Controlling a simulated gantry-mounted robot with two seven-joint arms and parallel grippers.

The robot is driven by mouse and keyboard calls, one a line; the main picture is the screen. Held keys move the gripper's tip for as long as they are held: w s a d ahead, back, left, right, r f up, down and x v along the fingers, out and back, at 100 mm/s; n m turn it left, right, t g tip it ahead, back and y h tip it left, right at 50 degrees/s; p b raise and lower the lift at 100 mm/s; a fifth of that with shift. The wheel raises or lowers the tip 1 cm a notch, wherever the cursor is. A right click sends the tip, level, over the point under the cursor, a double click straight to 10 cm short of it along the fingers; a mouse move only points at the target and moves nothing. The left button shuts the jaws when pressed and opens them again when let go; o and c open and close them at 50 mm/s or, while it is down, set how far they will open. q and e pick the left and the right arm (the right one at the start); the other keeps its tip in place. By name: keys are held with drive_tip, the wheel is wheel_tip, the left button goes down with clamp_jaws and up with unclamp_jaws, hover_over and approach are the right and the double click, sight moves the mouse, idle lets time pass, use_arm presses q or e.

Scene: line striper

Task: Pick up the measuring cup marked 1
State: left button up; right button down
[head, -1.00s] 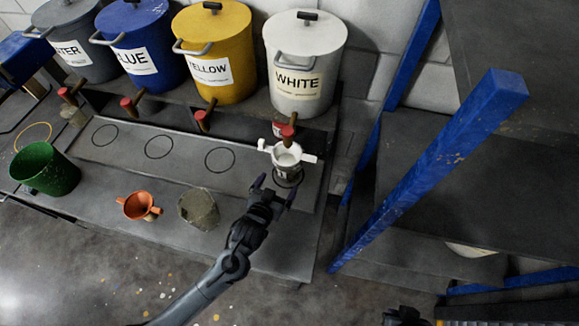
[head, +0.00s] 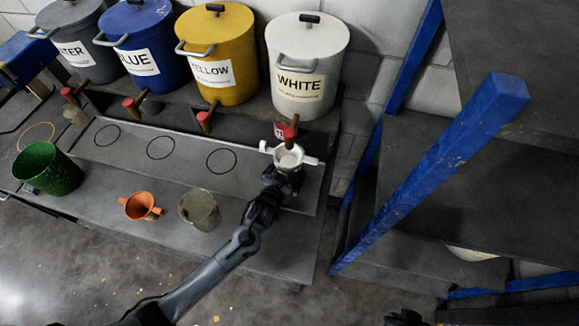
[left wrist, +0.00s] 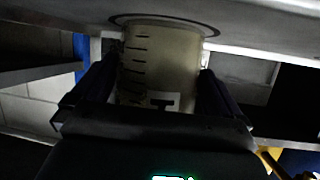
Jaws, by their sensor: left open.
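The measuring cup (left wrist: 165,60) fills the middle of the left wrist view. It is clear and cloudy, with dark scale lines and a white label bearing a dark mark that looks like an upside-down 1. It stands under the white tap, in a ring mark. A white two-lugged piece (head: 289,157) sits at its top in the head view, where my gripper hides most of the cup. My left gripper (head: 283,178) is open, with one finger on each side of the cup; I cannot tell if they touch it. A dark part at the head view's bottom edge (head: 405,317) may be my right gripper.
Drums labelled WHITE (head: 306,70), YELLOW (head: 217,55) and BLUE (head: 136,45) stand behind, with red-handled taps. An orange two-handled piece (head: 139,206), a grey cup (head: 199,210) and a green bucket (head: 48,168) stand left. A blue rack post (head: 430,175) rises at right.

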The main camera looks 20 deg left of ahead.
use_arm(q)
drive_tip(key=shift+c, duration=0.5)
drive_tip(key=c, duration=0.9)
drive_tip(key=shift+r, duration=0.1)
drive_tip(key=shift+c, duration=0.7)
drive_tip(key=shift+r, duration=0.15)
